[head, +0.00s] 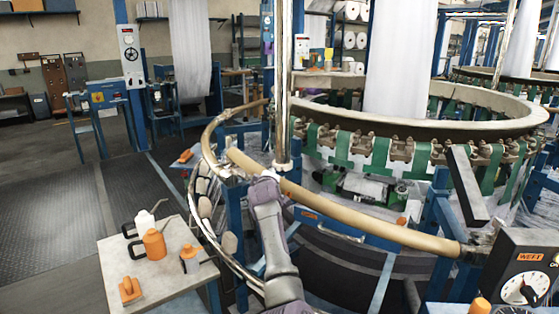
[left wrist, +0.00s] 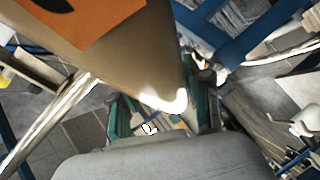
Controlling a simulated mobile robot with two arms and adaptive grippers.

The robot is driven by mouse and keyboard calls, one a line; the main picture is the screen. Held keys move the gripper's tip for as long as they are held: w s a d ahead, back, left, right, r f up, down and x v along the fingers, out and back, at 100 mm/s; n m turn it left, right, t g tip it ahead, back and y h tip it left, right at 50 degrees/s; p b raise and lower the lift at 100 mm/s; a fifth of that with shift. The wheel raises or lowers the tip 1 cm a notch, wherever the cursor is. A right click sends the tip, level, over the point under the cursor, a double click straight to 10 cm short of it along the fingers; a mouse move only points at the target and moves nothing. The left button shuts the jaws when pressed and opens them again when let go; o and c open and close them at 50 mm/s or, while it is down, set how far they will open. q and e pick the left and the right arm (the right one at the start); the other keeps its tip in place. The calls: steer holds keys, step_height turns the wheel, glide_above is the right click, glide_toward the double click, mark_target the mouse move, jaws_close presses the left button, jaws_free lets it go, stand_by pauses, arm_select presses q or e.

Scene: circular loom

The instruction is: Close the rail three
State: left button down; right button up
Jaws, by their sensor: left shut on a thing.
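A long tan rail (head: 370,215) runs from the curved rail (head: 212,135) at the left down to a bracket near the control box at the right. I cannot tell whether either end is latched. My left gripper (head: 264,178) is at the rail's left part, with my arm coming up from below. In the left wrist view a tan surface (left wrist: 135,60), seemingly the rail, fills the top with an orange label. The green fingers of my left gripper (left wrist: 160,112) stand on both sides of its lower end. The exact contact is hidden. My right gripper is out of view.
A small table (head: 165,265) with orange and white bottles stands at the lower left. A control box (head: 525,270) marked WEFT is at the lower right. A metal post (head: 283,80) rises behind the gripper. The loom ring (head: 420,115) is behind the rail. Floor is clear at far left.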

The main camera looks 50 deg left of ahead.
arm_select(q)
step_height(320, 180, down, 10)
steer(key=n+b, duration=0.1)
steer(key=b, duration=0.2)
steer(key=shift+s+a+f+n+h, duration=0.2)
steer(key=shift+n+h, duration=0.1)
steer(key=shift+h, duration=0.1)
steer(key=shift+f, duration=0.1)
steer(key=c, duration=0.9)
jaws_free()
steer(key=shift+d, duration=0.1)
steer(key=o, duration=0.4)
steer(key=shift+f, duration=0.2)
steer(key=shift+w+r, duration=0.1)
steer(key=shift+r, duration=0.2)
steer(key=v, duration=1.1)
steer(key=shift+s+d, duration=0.25)
steer(key=shift+s, duration=0.15)
